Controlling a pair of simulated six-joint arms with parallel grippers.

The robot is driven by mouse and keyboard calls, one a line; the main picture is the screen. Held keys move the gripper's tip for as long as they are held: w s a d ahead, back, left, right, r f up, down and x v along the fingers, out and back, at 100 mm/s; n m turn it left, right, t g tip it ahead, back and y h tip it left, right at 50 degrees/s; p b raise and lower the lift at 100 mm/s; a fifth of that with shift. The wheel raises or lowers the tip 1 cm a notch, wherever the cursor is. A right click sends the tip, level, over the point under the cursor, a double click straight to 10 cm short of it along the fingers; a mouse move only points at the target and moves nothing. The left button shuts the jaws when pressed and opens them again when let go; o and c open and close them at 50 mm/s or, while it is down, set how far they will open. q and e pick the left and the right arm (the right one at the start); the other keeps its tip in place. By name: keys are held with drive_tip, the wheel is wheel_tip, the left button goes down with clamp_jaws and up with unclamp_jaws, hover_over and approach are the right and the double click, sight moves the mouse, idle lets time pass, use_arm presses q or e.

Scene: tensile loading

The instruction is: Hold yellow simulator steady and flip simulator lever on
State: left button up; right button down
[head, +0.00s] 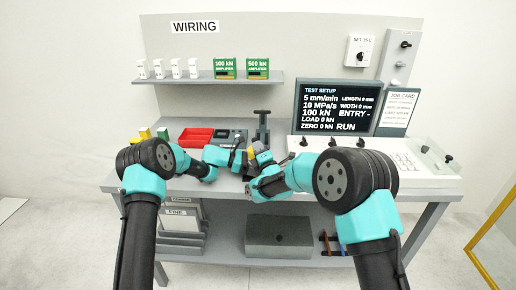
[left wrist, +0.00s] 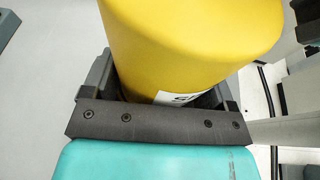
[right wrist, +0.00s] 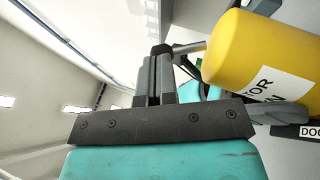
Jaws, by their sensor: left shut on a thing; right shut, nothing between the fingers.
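The yellow simulator (head: 257,147) is small in the head view, between my two grippers over the bench. In the left wrist view the yellow simulator (left wrist: 190,40) is a thick cylinder with a white label, and my left gripper (left wrist: 155,85) is shut around it. In the right wrist view the simulator (right wrist: 265,60) is at the right, with a grey lever (right wrist: 190,47) sticking out from its side to a dark end. My right gripper (right wrist: 158,75) is shut and empty, its tips close to the lever end. Whether they touch cannot be told.
A monitor (head: 337,107) and a white console (head: 400,165) with black knobs are at the right. A shelf (head: 212,78) is above.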

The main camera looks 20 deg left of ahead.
drive_tip(key=shift+w+r+m+h, duration=0.3)
drive_tip(key=shift+m+h, duration=0.1)
drive_tip(key=shift+m, duration=0.2)
idle(0.6)
drive_tip(key=m+g+h, duration=0.1)
drive_tip(key=w+r+m+g+h, duration=0.1)
drive_tip(key=m, duration=0.1)
drive_tip(key=w+m+g, duration=0.1)
drive_tip(key=shift+w+d+r+g+h, duration=0.2)
drive_tip(key=shift+r+g+h, duration=0.1)
drive_tip(key=shift+h, duration=0.1)
drive_tip(key=shift+f, duration=0.1)
drive_tip(key=shift+s, duration=0.1)
drive_tip(key=w+r+v, duration=0.1)
drive_tip(key=r+v, duration=0.2)
drive_tip(key=v, duration=1)
drive_tip(key=shift+s+d, duration=0.2)
drive_tip(key=shift+d, duration=0.15)
drive_tip(key=shift+r, duration=0.1)
use_arm(q)
drive_tip(key=o, duration=0.6)
